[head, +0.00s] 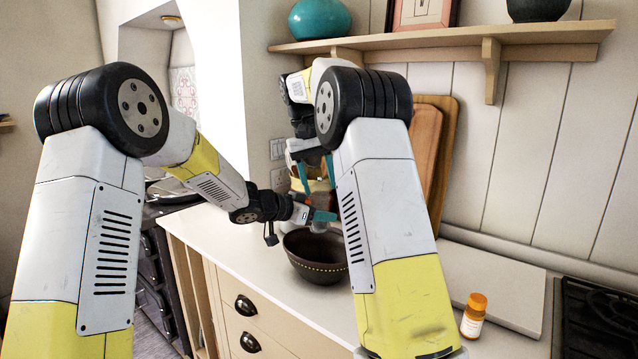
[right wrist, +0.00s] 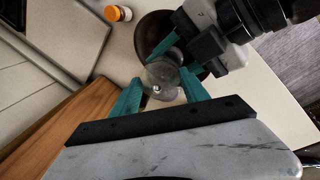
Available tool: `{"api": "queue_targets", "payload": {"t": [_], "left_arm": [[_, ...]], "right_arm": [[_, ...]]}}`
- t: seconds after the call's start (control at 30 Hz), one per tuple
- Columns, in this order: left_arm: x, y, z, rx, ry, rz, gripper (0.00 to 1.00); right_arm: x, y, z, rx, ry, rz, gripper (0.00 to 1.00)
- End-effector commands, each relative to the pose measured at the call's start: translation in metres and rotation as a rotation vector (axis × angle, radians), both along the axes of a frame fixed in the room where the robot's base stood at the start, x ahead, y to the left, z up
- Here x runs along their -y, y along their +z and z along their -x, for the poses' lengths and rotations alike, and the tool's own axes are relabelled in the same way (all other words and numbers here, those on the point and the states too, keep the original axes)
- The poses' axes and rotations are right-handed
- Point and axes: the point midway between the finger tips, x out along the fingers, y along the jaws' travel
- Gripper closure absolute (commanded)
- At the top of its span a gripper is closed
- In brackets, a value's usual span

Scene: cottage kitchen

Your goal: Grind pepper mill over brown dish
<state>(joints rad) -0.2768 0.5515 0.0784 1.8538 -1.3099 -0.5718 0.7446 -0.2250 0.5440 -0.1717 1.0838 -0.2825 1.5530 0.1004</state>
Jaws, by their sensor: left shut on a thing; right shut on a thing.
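The brown dish (head: 312,268) is a dark round bowl with a dotted band, standing on the counter; part of it also shows in the right wrist view (right wrist: 150,32). The pepper mill (right wrist: 160,72) looks grey and partly clear, seen nearly end-on from above in the right wrist view, over the dish's near edge. My right gripper (right wrist: 160,92) is shut on its upper part. My left gripper (head: 322,214) is the lower one, its teal fingers shut on the mill below the right gripper (head: 314,172). In the head view the mill is mostly hidden by the grippers.
An orange-capped bottle (head: 474,315) stands at the counter's right, near a pale flat board (head: 490,285) and a black hob (head: 598,318). Wooden cutting boards (head: 436,140) lean on the wall behind my right arm. A shelf (head: 440,40) hangs above.

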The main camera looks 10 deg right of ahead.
Motion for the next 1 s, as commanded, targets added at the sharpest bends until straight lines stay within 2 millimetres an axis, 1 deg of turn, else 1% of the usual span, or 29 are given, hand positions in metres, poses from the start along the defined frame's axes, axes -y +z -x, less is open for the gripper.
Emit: {"api": "queue_targets", "payload": {"t": [0.6, 0.8, 1.0], "left_arm": [[0.0007, -0.0002, 0.0008, -0.001, -0.002, 0.0, 0.96], [0.0007, -0.0002, 0.0008, -0.001, -0.002, 0.0, 0.96], [0.0007, -0.0003, 0.0009, -0.001, -0.002, 0.0, 0.96]], "right_arm": [[0.0, 0.0003, -0.0034, 0.004, -0.566, -0.001, 0.88], [0.0004, 0.0004, -0.0037, 0.004, -0.703, -0.001, 0.88], [0.0007, 0.0001, -0.004, 0.004, -0.79, -0.001, 0.88]]}}
